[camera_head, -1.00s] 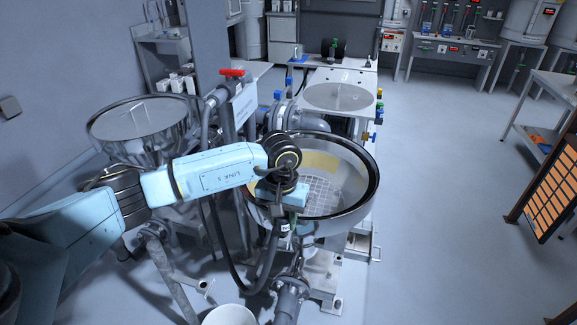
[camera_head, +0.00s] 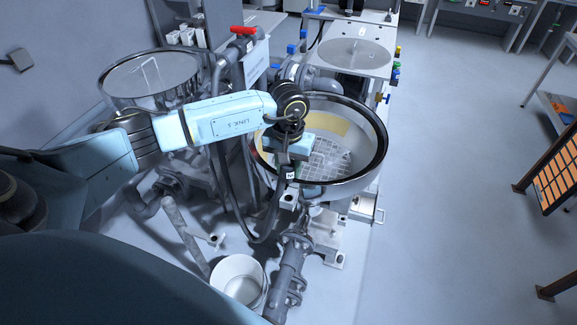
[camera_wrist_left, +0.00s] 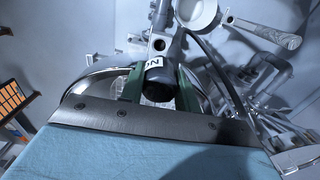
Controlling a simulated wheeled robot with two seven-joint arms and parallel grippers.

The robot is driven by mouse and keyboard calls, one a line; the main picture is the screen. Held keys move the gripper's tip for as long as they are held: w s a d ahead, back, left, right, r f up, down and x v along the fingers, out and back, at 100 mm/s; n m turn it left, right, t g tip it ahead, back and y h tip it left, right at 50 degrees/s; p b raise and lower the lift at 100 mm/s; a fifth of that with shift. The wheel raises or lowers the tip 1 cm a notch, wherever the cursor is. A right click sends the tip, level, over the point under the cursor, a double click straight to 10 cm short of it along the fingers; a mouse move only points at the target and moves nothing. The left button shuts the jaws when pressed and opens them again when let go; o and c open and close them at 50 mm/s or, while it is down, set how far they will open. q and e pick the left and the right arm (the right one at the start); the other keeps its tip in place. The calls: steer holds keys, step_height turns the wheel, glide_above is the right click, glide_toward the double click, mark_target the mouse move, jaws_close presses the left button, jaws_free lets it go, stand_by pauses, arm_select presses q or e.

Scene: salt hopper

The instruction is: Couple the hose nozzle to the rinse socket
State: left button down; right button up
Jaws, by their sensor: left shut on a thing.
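My left gripper (camera_head: 288,163) hangs at the near left rim of the round steel hopper (camera_head: 376,171). In the left wrist view its green fingers (camera_wrist_left: 158,84) are closed on the black hose nozzle (camera_wrist_left: 156,72), which carries a white label. The nozzle (camera_head: 291,174) shows below the fingers in the head view, with its dark hose (camera_head: 247,225) looping down to the left. A small grey block with a hole (camera_head: 288,198) sits just below it, perhaps the rinse socket; it also shows in the wrist view (camera_wrist_left: 157,44). I cannot tell whether nozzle and block touch. My right gripper is out of view.
A white bucket (camera_head: 238,278) stands on the floor below, beside a grey pipe with valves (camera_head: 291,272). A second steel hopper (camera_head: 150,76) and a red-handled valve (camera_head: 243,31) are at the left. An orange-panelled rack (camera_head: 553,163) stands right; the floor between is clear.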

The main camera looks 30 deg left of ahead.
mark_target(288, 175)
arm_select(q)
steer(key=shift+f+b, duration=2.6)
steer(key=shift+f, duration=0.3)
steer(key=shift+b, duration=0.8)
steer(key=shift+f+b, duration=1.9)
steer(key=shift+c, duration=2.3)
jaws_free()
steer(key=shift+r, duration=0.15)
steer(key=shift+r+p, duration=1.75)
steer(key=shift+r, duration=1.2)
